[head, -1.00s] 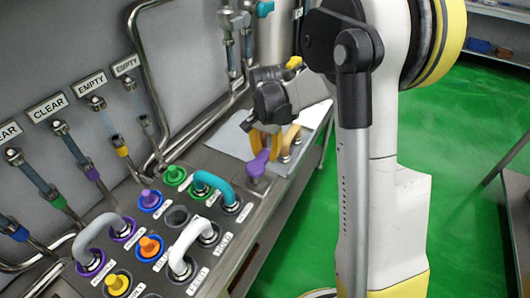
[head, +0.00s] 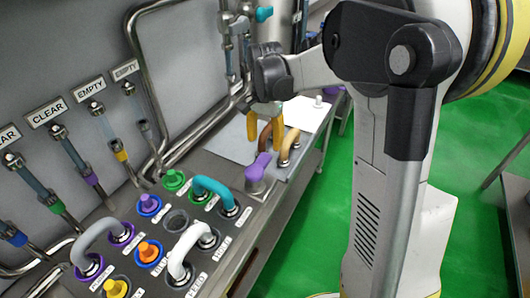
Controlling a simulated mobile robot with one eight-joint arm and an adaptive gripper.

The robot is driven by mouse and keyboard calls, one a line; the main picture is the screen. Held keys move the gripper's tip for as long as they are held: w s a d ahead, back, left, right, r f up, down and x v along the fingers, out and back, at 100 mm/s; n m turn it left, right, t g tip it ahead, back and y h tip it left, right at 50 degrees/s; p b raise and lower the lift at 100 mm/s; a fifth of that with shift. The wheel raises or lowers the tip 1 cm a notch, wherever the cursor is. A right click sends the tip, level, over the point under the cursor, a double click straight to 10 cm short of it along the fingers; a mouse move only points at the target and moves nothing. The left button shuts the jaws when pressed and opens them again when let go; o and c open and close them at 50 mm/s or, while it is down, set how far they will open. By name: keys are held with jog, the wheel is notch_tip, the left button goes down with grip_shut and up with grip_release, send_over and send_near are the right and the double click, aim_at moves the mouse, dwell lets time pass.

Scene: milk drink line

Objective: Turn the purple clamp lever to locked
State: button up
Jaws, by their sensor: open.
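The purple clamp lever (head: 258,167) stands on a round metal base (head: 256,184) at the far right end of the grey panel (head: 222,240). My gripper (head: 265,136) has yellow fingers pointing down. It is open and empty, above and behind the lever, and looks apart from it. The fingers overlap part of a tan curved pipe in the picture. The lever's locked and unlocked marks cannot be made out.
A teal hose loop (head: 213,186), a white loop (head: 186,246) and a grey loop (head: 95,235) rise from the panel among coloured plugs. A tan bent pipe (head: 290,142) stands on a pale sheet (head: 236,145) behind the lever. Labelled sight tubes line the wall.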

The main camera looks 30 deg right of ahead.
aim_at(265, 158)
jog(key=shift+r, duration=2.4)
jog(key=s+a+n+t+b, duration=0.1)
jog(key=s+a+n+t, duration=0.2)
jog(key=s, duration=0.6)
jog(key=s+a+n+t, duration=0.4)
jog(key=s+n, duration=0.4)
jog(key=s, duration=0.2)
jog(key=shift+a+r+b, duration=0.3)
jog(key=shift+a+b, duration=0.05)
jog(key=shift+a, duration=0.45)
